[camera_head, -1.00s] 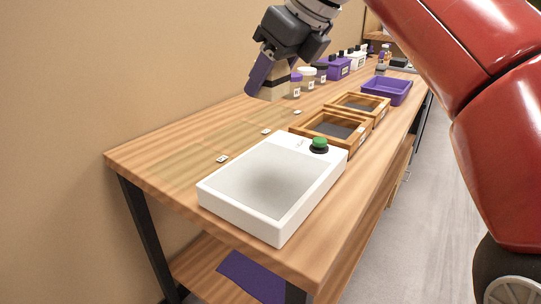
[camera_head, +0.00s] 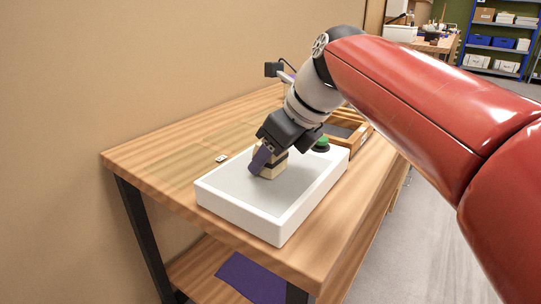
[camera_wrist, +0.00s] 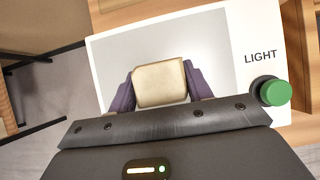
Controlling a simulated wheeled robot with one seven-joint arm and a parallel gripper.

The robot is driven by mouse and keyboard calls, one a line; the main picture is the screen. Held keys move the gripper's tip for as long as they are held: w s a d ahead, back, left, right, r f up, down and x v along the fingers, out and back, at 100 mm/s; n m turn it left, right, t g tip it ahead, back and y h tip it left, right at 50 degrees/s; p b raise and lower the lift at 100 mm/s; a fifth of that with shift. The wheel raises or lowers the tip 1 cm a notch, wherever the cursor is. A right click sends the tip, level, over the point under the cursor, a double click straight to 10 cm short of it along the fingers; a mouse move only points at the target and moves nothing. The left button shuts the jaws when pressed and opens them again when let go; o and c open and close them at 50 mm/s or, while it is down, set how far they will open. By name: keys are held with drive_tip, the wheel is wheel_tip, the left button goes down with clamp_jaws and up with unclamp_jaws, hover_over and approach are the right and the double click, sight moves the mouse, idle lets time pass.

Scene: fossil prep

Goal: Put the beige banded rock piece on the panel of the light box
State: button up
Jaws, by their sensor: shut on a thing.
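The beige banded rock piece (camera_head: 270,163) is between the fingers of my gripper (camera_head: 263,160), which is shut on it. In the head view it shows a dark band and is over the middle of the light box panel (camera_head: 297,177); I cannot tell whether it touches the panel. In the wrist view the rock piece (camera_wrist: 160,84) shows a plain beige face between the purple fingers, with the grey-white panel (camera_wrist: 205,50) around it. The light box (camera_head: 243,219) is a white tray-like box with a green button (camera_head: 321,143) at its far right corner.
A wooden tray (camera_head: 345,133) stands just behind the light box, partly hidden by my arm. A small white label (camera_head: 222,158) lies on the wooden table (camera_head: 150,160) to the left. The table's left part is clear. Shelves (camera_head: 497,42) stand far back.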

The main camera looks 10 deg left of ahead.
drive_tip(key=shift+f, duration=0.2)
drive_tip(key=o, duration=1.2)
drive_tip(key=shift+d+r, duration=0.15)
drive_tip(key=shift+r, duration=0.45)
drive_tip(key=p+v, duration=0.2)
drive_tip(key=v, duration=0.9)
drive_tip(key=shift+d, duration=0.1)
